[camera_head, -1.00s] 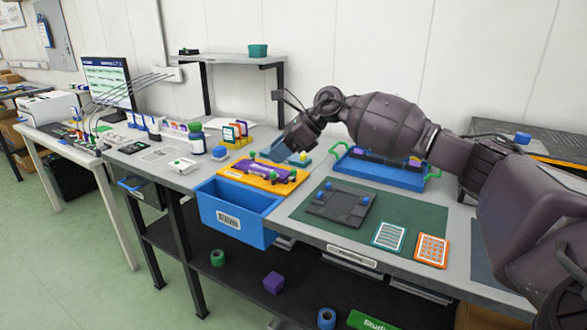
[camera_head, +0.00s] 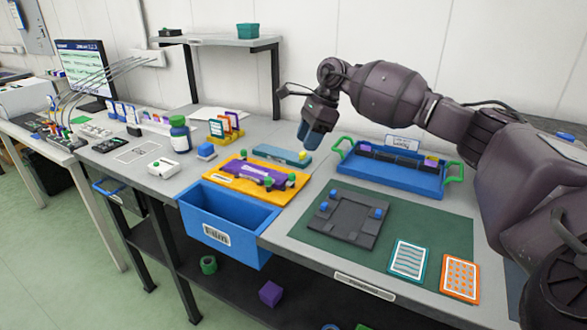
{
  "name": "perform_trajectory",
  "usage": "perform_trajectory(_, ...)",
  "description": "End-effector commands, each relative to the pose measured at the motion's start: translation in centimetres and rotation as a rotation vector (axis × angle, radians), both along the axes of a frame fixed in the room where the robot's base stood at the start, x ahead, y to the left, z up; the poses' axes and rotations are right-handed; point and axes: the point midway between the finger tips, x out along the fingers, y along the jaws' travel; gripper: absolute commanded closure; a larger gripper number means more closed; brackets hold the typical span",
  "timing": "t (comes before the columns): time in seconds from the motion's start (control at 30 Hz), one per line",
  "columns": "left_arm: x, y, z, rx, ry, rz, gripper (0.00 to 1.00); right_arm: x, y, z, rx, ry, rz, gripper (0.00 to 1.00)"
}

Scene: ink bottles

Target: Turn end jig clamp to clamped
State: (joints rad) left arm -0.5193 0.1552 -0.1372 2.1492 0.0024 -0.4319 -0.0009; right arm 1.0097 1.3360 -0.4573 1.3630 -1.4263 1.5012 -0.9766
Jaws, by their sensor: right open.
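An orange jig board (camera_head: 222,178) lies behind the blue bin and carries a purple piece (camera_head: 258,172) with several green knobs around it. Close behind it is a flat teal bar (camera_head: 275,153) with a yellow knob (camera_head: 303,155) at its right end. A dark grey jig plate (camera_head: 345,214) with blue knobs (camera_head: 325,207) lies on the green mat. I cannot tell which of these is the end jig clamp, or its setting. My right gripper (camera_head: 312,145) is open, blue fingers pointing down, just above and behind the yellow knob, holding nothing visible. My left gripper is out of view.
A blue Film bin (camera_head: 228,222) hangs at the front edge. A blue tray (camera_head: 390,176) with green handles stands right of the gripper. A blue-white card (camera_head: 408,260) and an orange card (camera_head: 460,278) lie front right. A green-capped bottle (camera_head: 179,133) stands left.

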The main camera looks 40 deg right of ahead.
Motion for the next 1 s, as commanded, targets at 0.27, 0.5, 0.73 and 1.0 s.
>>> perform_trajectory(0.27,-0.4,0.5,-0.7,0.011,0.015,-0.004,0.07,0.6,1.7,-4.8,0.002,0.007,0.001,0.54)
perform_trajectory(0.5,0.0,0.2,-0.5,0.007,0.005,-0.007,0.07,1.2,2.9,-7.8,0.001,0.005,0.0,0.54)
perform_trajectory(0.73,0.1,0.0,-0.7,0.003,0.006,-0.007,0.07,1.4,3.4,-9.0,0.001,0.003,-0.001,0.54)
perform_trajectory(1.0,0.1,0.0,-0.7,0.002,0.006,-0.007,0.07,1.4,3.4,-9.0,0.001,0.002,-0.001,0.54)
